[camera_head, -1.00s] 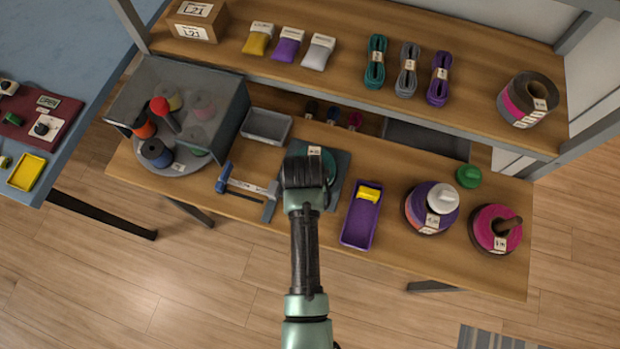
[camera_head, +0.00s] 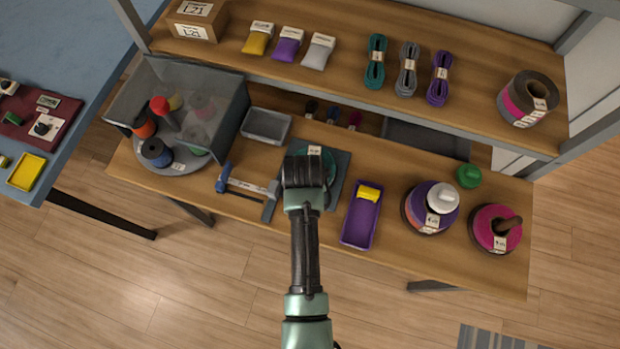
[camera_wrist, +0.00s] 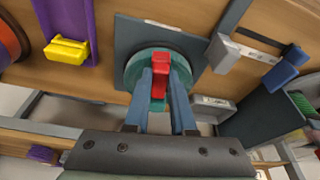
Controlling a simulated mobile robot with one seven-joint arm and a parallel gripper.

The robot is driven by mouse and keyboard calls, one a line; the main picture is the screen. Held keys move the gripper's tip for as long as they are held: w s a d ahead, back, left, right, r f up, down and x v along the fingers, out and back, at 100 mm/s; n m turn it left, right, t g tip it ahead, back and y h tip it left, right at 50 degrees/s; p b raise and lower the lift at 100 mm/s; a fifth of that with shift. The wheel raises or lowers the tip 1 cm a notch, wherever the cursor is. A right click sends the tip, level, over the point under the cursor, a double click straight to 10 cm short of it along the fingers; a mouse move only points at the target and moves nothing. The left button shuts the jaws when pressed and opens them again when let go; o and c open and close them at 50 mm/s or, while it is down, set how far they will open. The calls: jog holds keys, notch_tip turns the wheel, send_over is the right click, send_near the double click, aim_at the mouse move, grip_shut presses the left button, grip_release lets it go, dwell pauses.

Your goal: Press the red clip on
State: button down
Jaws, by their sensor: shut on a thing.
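The red clip (camera_wrist: 160,66) shows in the wrist view between the fingers of my gripper (camera_wrist: 161,76), which is shut on it. The clip is at the face of a round teal disc (camera_wrist: 134,72); whether it is seated on the disc I cannot tell. The disc lies on a dark grey mat (camera_wrist: 190,46). In the head view my gripper's arm end covers most of the disc (camera_head: 329,163) and hides the clip. The mat's right part (camera_head: 343,170) stays visible.
A purple tray (camera_head: 358,227) with a yellow piece (camera_head: 369,193) lies just right of the mat. A blue-handled clamp tool (camera_head: 246,187) lies to the left. Spools (camera_head: 431,207) stand further right. A shelf (camera_head: 470,90) overhangs the back of the bench.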

jog(key=shift+f+b, duration=0.35)
jog(key=shift+f, duration=0.15)
jog(key=shift+c, duration=1.8)
grip_release()
jog(key=shift+r, duration=0.2)
jog(key=p+v, duration=0.5)
jog(key=p, duration=0.2)
jog(key=shift+s+r, duration=0.15)
jog(key=shift+r, duration=0.2)
